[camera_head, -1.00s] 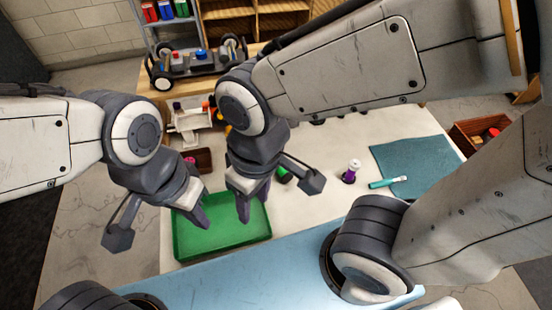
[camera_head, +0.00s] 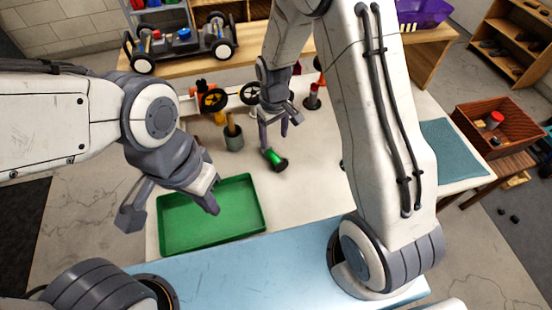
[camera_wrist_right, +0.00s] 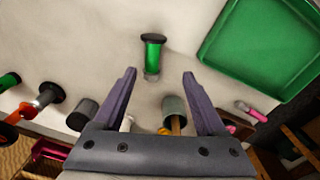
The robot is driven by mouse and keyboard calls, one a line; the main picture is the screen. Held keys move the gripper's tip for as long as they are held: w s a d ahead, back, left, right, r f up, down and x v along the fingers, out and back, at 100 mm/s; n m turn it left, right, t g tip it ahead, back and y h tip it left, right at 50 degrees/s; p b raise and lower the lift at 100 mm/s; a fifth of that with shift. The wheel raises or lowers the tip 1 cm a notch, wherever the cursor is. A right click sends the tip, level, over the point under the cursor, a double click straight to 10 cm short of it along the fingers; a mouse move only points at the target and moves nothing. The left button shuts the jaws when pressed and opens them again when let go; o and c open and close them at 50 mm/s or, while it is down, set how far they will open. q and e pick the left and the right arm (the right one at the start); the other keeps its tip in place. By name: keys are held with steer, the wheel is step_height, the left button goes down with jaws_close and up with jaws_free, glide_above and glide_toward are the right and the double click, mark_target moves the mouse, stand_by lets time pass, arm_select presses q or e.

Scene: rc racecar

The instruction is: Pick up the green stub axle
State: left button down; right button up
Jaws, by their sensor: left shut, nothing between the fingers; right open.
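The green stub axle (camera_head: 274,157), a green cylinder with a dark flange, lies on the white table top right of the green tray (camera_head: 236,222). In the right wrist view the axle (camera_wrist_right: 153,54) shows just beyond the fingertips, roughly between them in the picture. My right gripper (camera_head: 273,143) is open and empty, close to the axle; I cannot tell its exact height. Its spread fingers also show in the right wrist view (camera_wrist_right: 159,75).
The tray is empty. A teal mat (camera_head: 448,150) is at the right, a wooden crate (camera_head: 515,118) beyond. A car chassis (camera_head: 180,42) stands on the back bench.

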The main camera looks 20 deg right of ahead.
glide_above(278, 159)
step_height(278, 159, down, 7)
steer(key=shift+w+d, duration=0.1)
steer(key=shift+d, duration=0.05)
steer(key=shift+f+p, duration=0.35)
steer(key=shift+f, duration=0.25)
steer(key=f+p, duration=0.1)
steer(key=f, duration=0.3)
steer(key=shift+a, duration=0.2)
steer(key=shift+f, duration=0.55)
jaws_close()
